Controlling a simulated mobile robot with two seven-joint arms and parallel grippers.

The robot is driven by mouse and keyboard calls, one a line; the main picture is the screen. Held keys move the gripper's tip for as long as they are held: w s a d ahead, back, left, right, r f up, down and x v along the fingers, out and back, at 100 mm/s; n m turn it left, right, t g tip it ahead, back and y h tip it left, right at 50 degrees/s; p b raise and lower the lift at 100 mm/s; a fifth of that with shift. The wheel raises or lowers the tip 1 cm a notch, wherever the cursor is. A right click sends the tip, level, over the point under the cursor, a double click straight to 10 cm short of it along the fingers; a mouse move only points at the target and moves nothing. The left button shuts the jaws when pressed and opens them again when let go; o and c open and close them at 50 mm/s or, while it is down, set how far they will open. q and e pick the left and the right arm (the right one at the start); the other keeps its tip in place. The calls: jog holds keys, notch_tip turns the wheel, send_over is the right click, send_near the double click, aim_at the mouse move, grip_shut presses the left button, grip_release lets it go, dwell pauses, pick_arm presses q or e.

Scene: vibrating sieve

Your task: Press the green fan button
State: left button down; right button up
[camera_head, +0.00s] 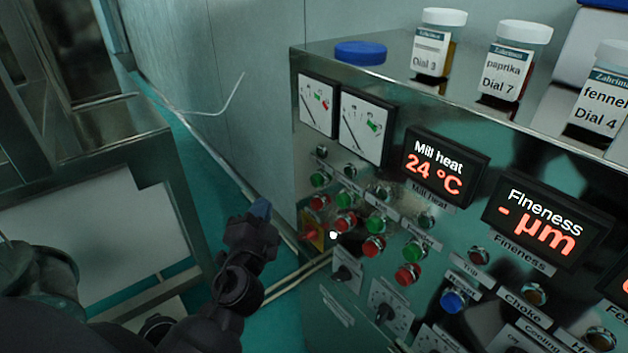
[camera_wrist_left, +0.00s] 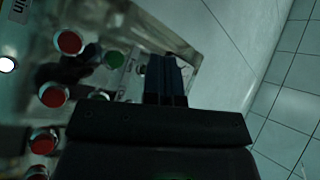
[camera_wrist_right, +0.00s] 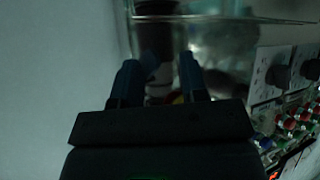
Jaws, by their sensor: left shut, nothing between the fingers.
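Several green buttons (camera_head: 345,197) sit in a row on the steel control panel (camera_head: 440,225), each above a red button (camera_head: 374,246). The small labels are too blurred to tell which green button is the fan's. My left gripper (camera_head: 262,208) is shut and empty, left of the panel's front edge and apart from the buttons. In the left wrist view its shut fingers (camera_wrist_left: 166,80) are beside one green button (camera_wrist_left: 115,59), which lies left of the tips. My right gripper (camera_wrist_right: 160,80) shows only in its own wrist view, with its fingers apart.
A red and yellow switch (camera_head: 313,235) projects from the panel's left edge, near my left gripper. Lit displays (camera_head: 444,168) and a blue button (camera_head: 453,301) are further right. Labelled jars (camera_head: 432,50) and a blue lid (camera_head: 360,53) are on top. A metal frame (camera_head: 90,140) stands left.

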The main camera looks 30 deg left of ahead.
aim_at(316, 181)
pick_arm(q)
jog(key=shift+w, duration=0.1)
jog(key=w+d, duration=0.3)
jog(key=w, duration=0.5)
jog(key=shift+d, duration=0.2)
pick_arm(e)
jog(key=shift+w+r, duration=0.1)
jog(key=shift+w, duration=0.15)
jog(key=shift+s, duration=0.35)
jog(key=shift+w+a+r, duration=0.1)
jog(key=shift+w+r, duration=0.15)
jog(key=shift+w, duration=0.25)
jog(key=shift+s+f, duration=0.2)
jog(key=shift+s+f, duration=0.15)
jog(key=shift+s, duration=0.2)
pick_arm(q)
jog(key=shift+w, duration=0.15)
pick_arm(e)
jog(key=shift+w, duration=0.2)
